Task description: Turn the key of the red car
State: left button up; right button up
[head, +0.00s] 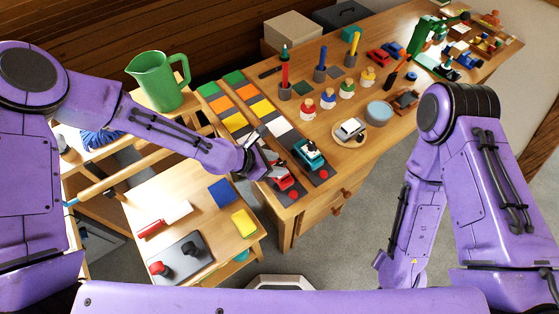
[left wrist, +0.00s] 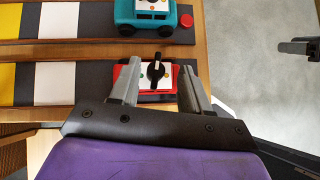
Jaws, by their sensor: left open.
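The red car (head: 284,183) sits on a dark strip at the near edge of the long table, partly hidden by my left gripper (head: 264,163). In the left wrist view the red car (left wrist: 119,71) has a white top plate with a black key (left wrist: 155,71) standing up in its middle. My left gripper (left wrist: 158,68) is open, with one finger on each side of the key. The fingers look apart from the key. Their height over the plate is hard to tell.
A teal car (head: 309,155) stands on the neighbouring strip, close to the right of the red car. A red button (head: 293,196) lies at the near end of the red car's strip. A green jug (head: 158,81) stands behind my left arm. Grey floor is clear beyond the table edge.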

pick_arm(q)
jog(key=shift+w+d+f, duration=0.7)
jog(key=shift+w+f, duration=0.05)
jog(key=shift+f, duration=0.25)
jog(key=shift+s+r, duration=0.15)
jog(key=shift+s, duration=0.1)
grip_shut()
pick_arm(e)
jog(key=shift+w+a+r, duration=0.1)
jog(key=shift+w+r, duration=0.1)
jog(key=shift+w, duration=0.05)
pick_arm(q)
jog(key=shift+m, duration=0.3)
pick_arm(e)
jog(key=shift+f, duration=0.2)
